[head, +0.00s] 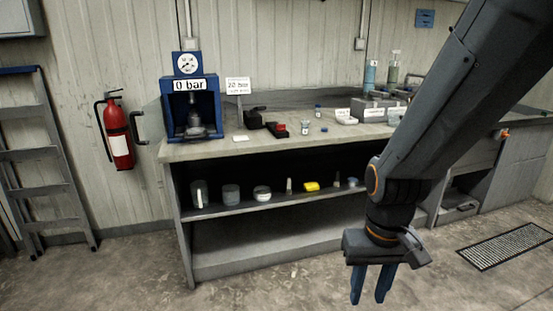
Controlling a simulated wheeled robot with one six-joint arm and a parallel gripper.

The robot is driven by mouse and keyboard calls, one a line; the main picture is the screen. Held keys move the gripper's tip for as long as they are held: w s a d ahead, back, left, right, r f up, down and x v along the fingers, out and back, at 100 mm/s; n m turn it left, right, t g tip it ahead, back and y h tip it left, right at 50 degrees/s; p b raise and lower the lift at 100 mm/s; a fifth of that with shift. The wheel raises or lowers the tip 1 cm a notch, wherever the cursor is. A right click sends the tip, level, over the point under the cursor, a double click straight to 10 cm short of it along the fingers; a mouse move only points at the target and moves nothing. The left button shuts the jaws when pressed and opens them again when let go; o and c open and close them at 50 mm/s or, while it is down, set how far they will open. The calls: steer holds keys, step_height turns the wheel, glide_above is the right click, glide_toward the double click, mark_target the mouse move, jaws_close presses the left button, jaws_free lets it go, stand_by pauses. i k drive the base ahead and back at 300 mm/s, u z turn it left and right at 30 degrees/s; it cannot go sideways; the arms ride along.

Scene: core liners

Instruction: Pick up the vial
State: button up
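A small clear vial-like container (305,128) with a bluish top stands upright on the bench top, right of a dark device with a red part. A similar small blue-capped item (318,111) stands a little behind and to its right. They are too small to tell for sure which is the vial. My gripper (369,298) hangs down in front of the bench, below bench-top height in the picture and to the right of these items. Its two blue fingers are apart with nothing between them. It touches nothing that I can see.
The grey bench (350,133) carries a blue press (205,95) marked "0 bar" at left, a dark device with a red part (280,130) and trays at right. A lower shelf (240,209) holds several containers and a yellow item (311,187). The floor in front is clear.

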mark_target(304, 124)
steer(key=z, duration=0.35)
steer(key=i, duration=1.9)
